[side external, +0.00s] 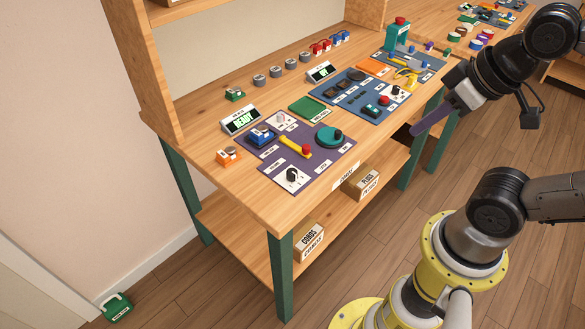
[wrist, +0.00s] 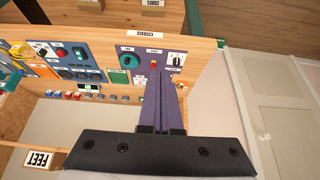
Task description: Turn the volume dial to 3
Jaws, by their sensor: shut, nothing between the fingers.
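A black knob on a white plate (side external: 292,177) sits at the near left corner of the purple panel (side external: 318,172) and looks like the volume dial. Its markings are too small to read. In the wrist view the knob plate (wrist: 176,60) shows to the right of the fingertips. My gripper (side external: 416,131) is in the air in front of the bench, to the right of the purple panel and well apart from the knob. Its long purple fingers (wrist: 165,74) are together and empty.
The purple panel also holds a teal round dial (side external: 329,136), a yellow handle with a red end (side external: 295,147) and a blue part (side external: 262,135). A display reading READY (side external: 241,120) stands behind it. A blue panel (side external: 362,100) lies to its right. Boxes (side external: 310,241) stand on the lower shelf.

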